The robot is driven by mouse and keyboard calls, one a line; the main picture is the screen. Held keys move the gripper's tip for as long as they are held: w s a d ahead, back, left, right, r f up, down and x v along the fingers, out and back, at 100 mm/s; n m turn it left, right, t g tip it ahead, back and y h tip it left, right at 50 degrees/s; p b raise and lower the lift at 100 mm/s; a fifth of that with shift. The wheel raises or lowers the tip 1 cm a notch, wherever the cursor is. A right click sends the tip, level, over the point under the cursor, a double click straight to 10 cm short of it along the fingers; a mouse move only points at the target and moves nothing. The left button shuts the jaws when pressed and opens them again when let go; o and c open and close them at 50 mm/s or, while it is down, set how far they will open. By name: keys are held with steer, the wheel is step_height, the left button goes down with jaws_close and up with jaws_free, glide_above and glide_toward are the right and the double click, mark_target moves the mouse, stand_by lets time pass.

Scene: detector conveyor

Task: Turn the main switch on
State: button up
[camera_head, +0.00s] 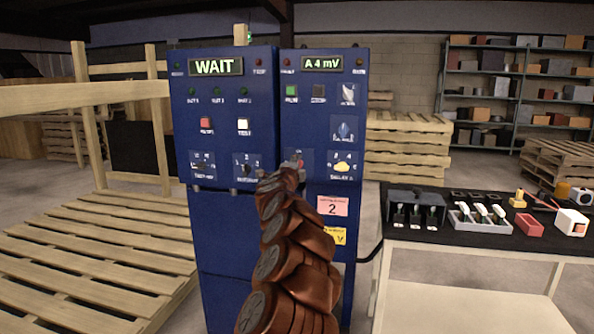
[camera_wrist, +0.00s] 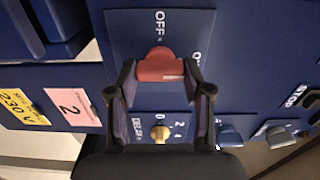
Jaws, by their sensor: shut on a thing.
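The main switch is a red rotary knob (camera_wrist: 160,66) on a dark blue plate, seen in the wrist view with an "OFF" label above it and a partly hidden label to its right. My gripper (camera_wrist: 160,78) has one finger on each side of the knob and is shut on it. Which label the knob's pointer faces is not clear.
A yellow delay knob (camera_head: 342,167) sits right of my gripper. A table (camera_head: 470,246) with parts stands at right, pallets (camera_head: 85,262) at left.

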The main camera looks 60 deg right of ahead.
steer(key=shift+f+m, duration=0.15)
steer(key=shift+m, duration=0.25)
steer(key=o, duration=1.2)
steer(key=shift+c, duration=0.2)
steer(key=shift+s, duration=0.1)
steer(key=v, duration=1.2)
stand_by(0.3)
